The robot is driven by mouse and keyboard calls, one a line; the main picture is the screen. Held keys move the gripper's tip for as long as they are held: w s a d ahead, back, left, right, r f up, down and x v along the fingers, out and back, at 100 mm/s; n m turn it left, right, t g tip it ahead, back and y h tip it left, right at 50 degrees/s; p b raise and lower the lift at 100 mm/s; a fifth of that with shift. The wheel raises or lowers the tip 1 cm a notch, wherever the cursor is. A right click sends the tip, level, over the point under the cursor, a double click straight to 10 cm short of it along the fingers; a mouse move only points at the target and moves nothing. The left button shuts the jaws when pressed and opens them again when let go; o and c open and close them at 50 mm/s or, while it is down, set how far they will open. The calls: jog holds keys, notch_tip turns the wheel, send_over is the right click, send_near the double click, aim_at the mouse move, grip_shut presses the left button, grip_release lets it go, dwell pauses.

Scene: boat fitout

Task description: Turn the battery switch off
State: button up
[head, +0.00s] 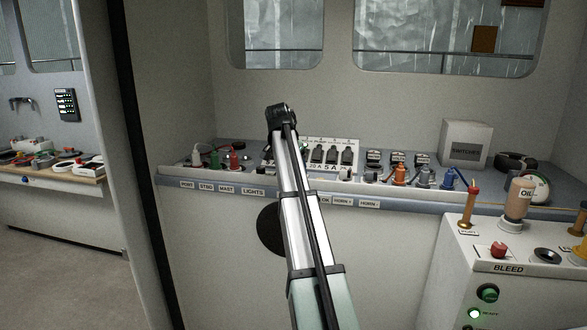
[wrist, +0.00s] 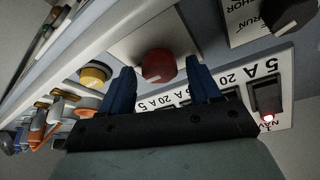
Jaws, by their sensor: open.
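A round red knob (wrist: 158,65) on a pale square plate shows in the wrist view. It looks like the battery switch, but I can read no label on it. My gripper (wrist: 160,70) is open, with its two blue fingers on either side of the knob in the picture. I cannot tell whether they touch it. In the head view my gripper (head: 280,116) is over the shelf, seen from behind. My arm hides the red knob there. The knob's on or off position is not readable.
A breaker panel (head: 333,152) lies right of my gripper; a rocker with a red light (wrist: 268,98) is on it. A yellow button (wrist: 93,76) and a black knob (wrist: 292,12) flank the red knob. Connectors (head: 400,172) and a SWITCHES box (head: 467,136) stand further right.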

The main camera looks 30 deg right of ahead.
jog(key=c, duration=1)
jog(key=shift+c, duration=0.2)
jog(key=shift+n, duration=0.3)
jog(key=n+t, duration=0.1)
jog(key=n, duration=0.2)
jog(key=shift+s+n+y, duration=0.15)
jog(key=shift+n+y, duration=0.15)
jog(key=shift+y, duration=0.1)
jog(key=n, duration=0.2)
jog(key=n+t+y, duration=0.1)
jog(key=n, duration=0.1)
jog(key=shift+d+n+t, duration=0.15)
jog(key=shift+n+t, duration=0.15)
jog(key=n+y, duration=0.2)
jog(key=n, duration=0.3)
jog(key=shift+d, duration=0.2)
jog(key=shift+n+y, duration=1)
jog(key=shift+n, duration=1)
